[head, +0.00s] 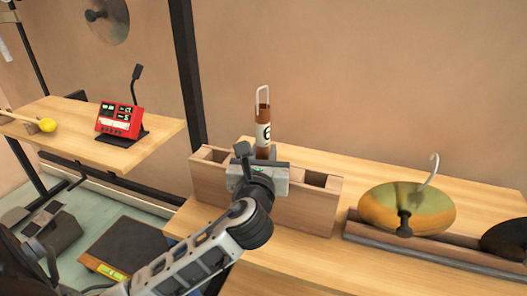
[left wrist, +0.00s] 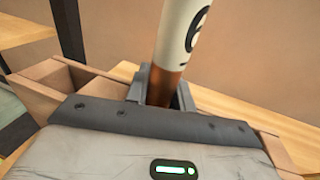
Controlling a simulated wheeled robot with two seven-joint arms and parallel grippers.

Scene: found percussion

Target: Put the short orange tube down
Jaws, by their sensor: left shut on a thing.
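The short orange tube (head: 263,114) is brown-orange with a white label bearing a black mark and a pale wire loop at its top. It stands about upright over the middle of a wooden rack (head: 305,208). My left gripper (head: 262,157) is shut around its lower part, and the tube also shows between the fingers in the left wrist view (left wrist: 182,35). The gripper hides the tube's lower end, so I cannot tell whether it is in a slot. Open slots show at the rack's left and right ends. My right gripper is not in view.
The rack stands on a wooden bench (head: 340,167). To its right, a brass cymbal (head: 385,212) with a pale hook and a dark disc (head: 508,240) rest along a wooden holder. A red device (head: 120,119) and a yellow-headed mallet (head: 47,125) lie on another table at left.

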